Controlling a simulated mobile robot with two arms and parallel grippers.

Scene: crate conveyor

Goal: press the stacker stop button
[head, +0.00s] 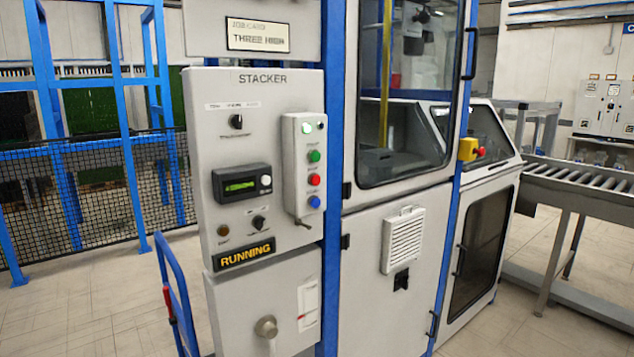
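The stacker control panel (222,190) is a grey cabinet front marked STACKER, left of centre in the head view. A light grey button box (290,150) on its right side carries a green button (314,156), a red button (314,180) and a blue button (314,202) in a column; their labels are too small to read. A sign (244,254) below reads RUNNING. A red button on a yellow box (467,149) sits on the blue post further right. Neither of my grippers is in view.
A blue hand truck (172,285) stands at the panel's lower left. A roller conveyor (590,180) runs along the right. A black mesh fence (95,190) with blue posts stands at the left. The floor in the left foreground is clear.

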